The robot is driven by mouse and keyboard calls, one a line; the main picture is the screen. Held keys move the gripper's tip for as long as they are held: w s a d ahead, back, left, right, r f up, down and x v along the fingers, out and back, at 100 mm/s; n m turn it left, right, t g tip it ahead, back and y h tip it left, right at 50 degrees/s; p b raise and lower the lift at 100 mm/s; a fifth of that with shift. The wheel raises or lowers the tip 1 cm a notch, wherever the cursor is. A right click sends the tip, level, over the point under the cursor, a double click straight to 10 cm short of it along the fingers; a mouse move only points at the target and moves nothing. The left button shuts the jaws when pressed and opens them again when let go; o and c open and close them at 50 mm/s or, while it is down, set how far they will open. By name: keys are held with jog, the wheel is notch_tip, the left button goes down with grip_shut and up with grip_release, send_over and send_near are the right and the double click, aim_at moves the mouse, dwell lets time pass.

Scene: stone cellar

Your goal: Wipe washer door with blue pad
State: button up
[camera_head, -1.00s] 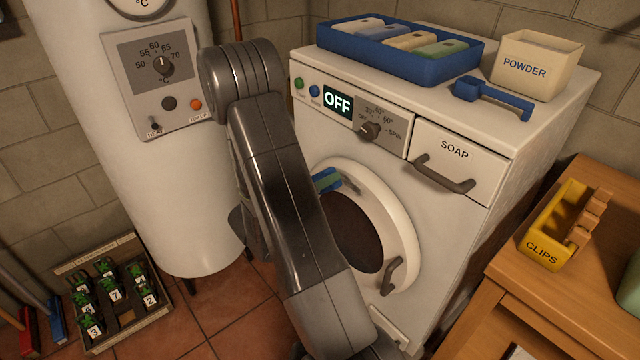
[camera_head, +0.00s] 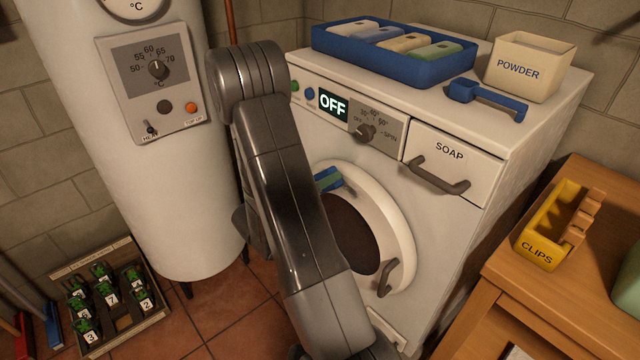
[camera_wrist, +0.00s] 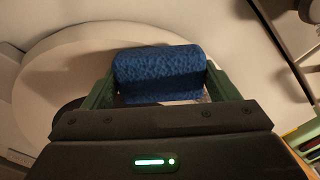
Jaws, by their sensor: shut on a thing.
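The washer door (camera_head: 396,215) is a white round ring with a dark window and a grey handle on the front of the white washer. It is shut. The blue pad (camera_wrist: 157,74) is a textured block between the green fingers of my gripper (camera_wrist: 160,88). My gripper is shut on it. In the head view the pad (camera_head: 327,174) shows at the upper left of the door ring, partly hidden behind my arm. The pad is at or very near the ring; I cannot tell if it touches.
A blue tray (camera_head: 340,57) of several coloured pads, a powder box (camera_head: 530,68) and a blue scoop (camera_head: 490,98) stand on the washer. The soap drawer (camera_head: 452,165) is above right of the door. A wooden table (camera_head: 545,290) is at right, a boiler (camera_head: 190,220) at left.

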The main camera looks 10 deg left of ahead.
aim_at(362, 197)
jog(key=shift+d, duration=0.1)
jog(key=shift+s+d+b, duration=0.3)
jog(key=shift+s+d, duration=0.8)
jog(key=shift+d, duration=0.3)
jog(key=shift+s+d+b, duration=0.35)
jog(key=shift+s+d, duration=0.75)
jog(key=shift+d, duration=0.35)
jog(key=shift+s+d+b, duration=0.3)
jog(key=shift+s+d, duration=0.8)
jog(key=shift+d, duration=0.3)
jog(key=shift+s+d, duration=0.4)
jog(key=shift+d, duration=0.05)
jog(key=shift+w+a+r+p, duration=0.15)
jog(key=shift+w+a+p, duration=0.15)
jog(key=shift+w+a, duration=0.25)
jog(key=shift+w+a+p, duration=0.45)
jog(key=shift+w+a, duration=0.65)
jog(key=shift+a, duration=0.3)
jog(key=shift+w+a+p, duration=0.4)
jog(key=shift+w+a, duration=0.7)
jog(key=shift+a, duration=0.25)
jog(key=shift+w+a+p, duration=0.45)
jog(key=shift+w+a, duration=0.65)
jog(key=shift+a, duration=0.3)
